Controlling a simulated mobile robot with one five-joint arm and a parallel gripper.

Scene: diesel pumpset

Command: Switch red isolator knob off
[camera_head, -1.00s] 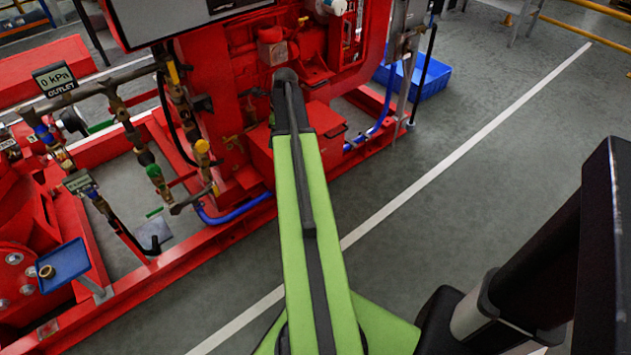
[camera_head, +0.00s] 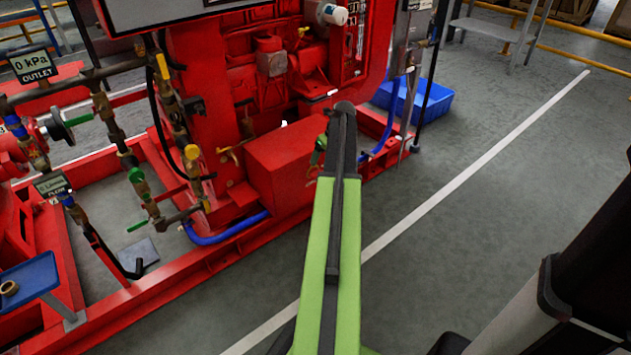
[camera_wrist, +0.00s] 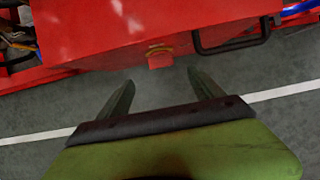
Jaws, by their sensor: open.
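In the wrist view my gripper (camera_wrist: 161,88) is open and empty, its two dark fingers pointing toward a red box. A small red piece (camera_wrist: 160,60) with a brass-coloured arc above it sits at the box's lower edge, ahead of the gap between the fingers and apart from them. It looks like the red isolator knob, but its setting cannot be told. In the head view the red box (camera_head: 287,160) stands on the pumpset frame, left of my arm's far end. The knob cannot be made out there, and my gripper is mostly hidden behind my arm.
A black handle (camera_wrist: 232,46) sticks out from the box, right of the small red piece. Pipes and valves (camera_head: 135,175) stand left on the red frame. A blue crate (camera_head: 420,100) is on the floor behind.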

